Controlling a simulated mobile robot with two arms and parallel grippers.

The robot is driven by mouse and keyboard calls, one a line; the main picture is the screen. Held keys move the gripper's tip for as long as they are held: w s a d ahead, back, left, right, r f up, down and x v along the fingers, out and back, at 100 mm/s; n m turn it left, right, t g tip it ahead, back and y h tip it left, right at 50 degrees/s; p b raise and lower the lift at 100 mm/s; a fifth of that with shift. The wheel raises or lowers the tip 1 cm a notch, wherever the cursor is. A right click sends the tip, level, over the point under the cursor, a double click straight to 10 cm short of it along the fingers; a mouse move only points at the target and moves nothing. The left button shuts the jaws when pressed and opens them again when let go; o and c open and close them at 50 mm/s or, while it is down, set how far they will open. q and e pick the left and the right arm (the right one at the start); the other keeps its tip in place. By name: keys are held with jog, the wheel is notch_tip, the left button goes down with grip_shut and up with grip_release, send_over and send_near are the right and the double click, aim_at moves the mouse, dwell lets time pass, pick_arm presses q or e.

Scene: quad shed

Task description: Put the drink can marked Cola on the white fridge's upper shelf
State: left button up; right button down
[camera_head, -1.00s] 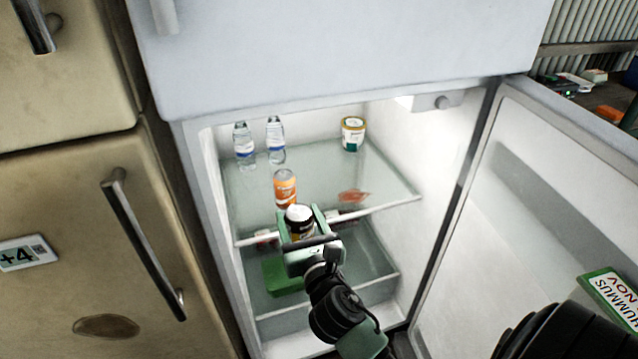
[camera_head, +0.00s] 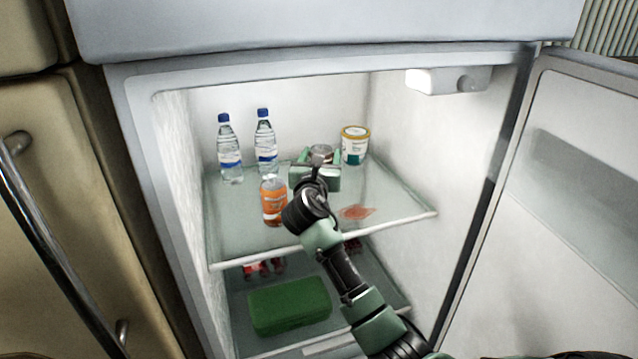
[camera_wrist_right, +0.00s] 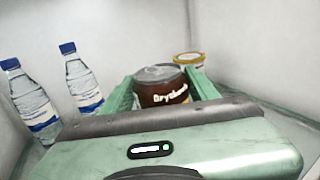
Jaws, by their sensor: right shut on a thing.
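My right gripper (camera_head: 315,174) is shut on a dark brown can (camera_head: 320,151) with a silver top, over the back middle of the white fridge's (camera_head: 320,55) upper shelf (camera_head: 235,235). In the right wrist view the can (camera_wrist_right: 163,88) stands upright between the green fingers, with pale lettering on its side; I cannot read the word Cola there. Its base is hidden behind the gripper, so I cannot tell whether it touches the shelf. My left gripper is not in view.
Two water bottles (camera_head: 229,150) stand at the back left and a yellow-lidded tub (camera_head: 355,145) at the back right. An orange-labelled container (camera_head: 273,202) stands left of my arm. A reddish spill (camera_head: 357,212) lies at right. A green box (camera_head: 290,306) sits below. The door (camera_head: 560,200) is open.

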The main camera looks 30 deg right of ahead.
notch_tip(320, 180, down, 2)
jog(key=shift+f+b, duration=0.25)
jog(key=shift+b, duration=0.15)
notch_tip(320, 180, down, 3)
jog(key=shift+b, duration=0.6)
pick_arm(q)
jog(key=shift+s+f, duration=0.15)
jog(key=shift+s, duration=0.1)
pick_arm(e)
jog(key=shift+r, duration=0.1)
jog(key=shift+c, duration=2.1)
grip_release()
